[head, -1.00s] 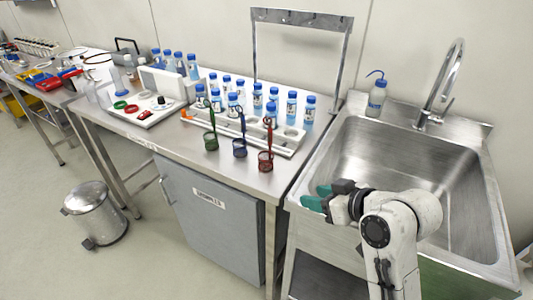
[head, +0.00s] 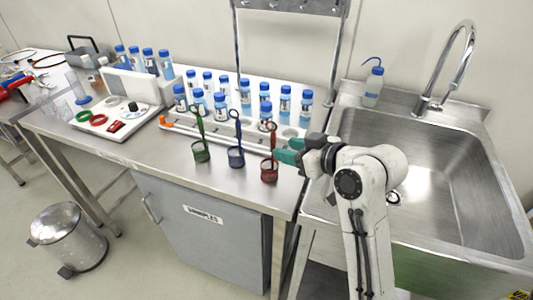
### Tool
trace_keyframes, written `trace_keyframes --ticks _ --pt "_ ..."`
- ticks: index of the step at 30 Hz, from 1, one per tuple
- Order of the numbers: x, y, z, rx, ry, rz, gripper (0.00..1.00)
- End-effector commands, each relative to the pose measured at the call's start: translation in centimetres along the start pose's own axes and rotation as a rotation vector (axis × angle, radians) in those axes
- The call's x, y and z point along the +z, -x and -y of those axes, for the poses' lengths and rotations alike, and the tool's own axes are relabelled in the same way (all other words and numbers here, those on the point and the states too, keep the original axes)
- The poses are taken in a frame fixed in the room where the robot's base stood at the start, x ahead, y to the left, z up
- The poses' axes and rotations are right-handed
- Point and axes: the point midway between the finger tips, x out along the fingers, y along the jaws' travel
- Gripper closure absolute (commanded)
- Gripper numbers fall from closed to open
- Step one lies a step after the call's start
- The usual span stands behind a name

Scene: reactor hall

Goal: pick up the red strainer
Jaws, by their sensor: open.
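The red strainer (head: 269,170) stands upright at the front right of the steel bench, its handle rising from a small mesh basket. My gripper (head: 281,156), with green fingers, is open at its right side, level with the lower handle. The fingertips overlap the strainer's edge in the picture; I cannot tell whether they touch it. A blue strainer (head: 236,157) and a green strainer (head: 201,151) stand in a row to the left of the red one.
A white rack (head: 219,134) with several blue-capped bottles stands just behind the strainers. A steel sink (head: 452,185) with a tall tap is on the right. A control box (head: 112,122) sits at left. The bench's front strip left of the strainers is clear.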

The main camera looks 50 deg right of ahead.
Motion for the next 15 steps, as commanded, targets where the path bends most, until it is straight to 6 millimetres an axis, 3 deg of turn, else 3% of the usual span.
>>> trace_keyframes --ticks 3,15 --pt "-0.1 -1.9 0.0 -0.001 0.000 0.000 0.55" --pt "-0.6 -5.5 -0.6 0.000 0.000 0.002 0.55"
